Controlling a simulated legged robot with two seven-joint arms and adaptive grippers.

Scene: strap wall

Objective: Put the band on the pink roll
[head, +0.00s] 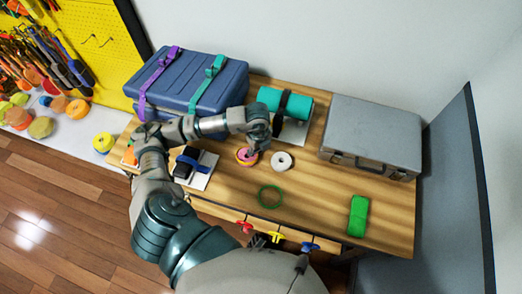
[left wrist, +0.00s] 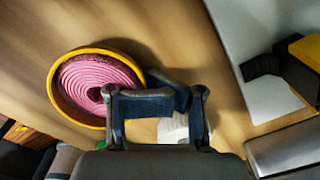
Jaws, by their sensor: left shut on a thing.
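The pink roll (head: 243,157) is a coiled strap on the wooden table, left of a white roll. In the left wrist view the pink roll (left wrist: 92,84) shows its spiral face, with the yellow band (left wrist: 56,98) in a ring around it. The band looks slightly wider than the roll, with a thin gap on the left. My left gripper (head: 254,146) is over the roll's right side. In the left wrist view my left gripper (left wrist: 155,92) is shut at the band's right edge, where its fingers hide the exact contact. My right gripper is not in view.
The white roll (head: 282,161) is close on the right. A green ring (head: 270,196) lies nearer the front edge. A green strap (head: 358,215) lies at front right. A blue case (head: 200,88), a teal roll on a stand (head: 298,103) and a grey case (head: 372,135) stand behind.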

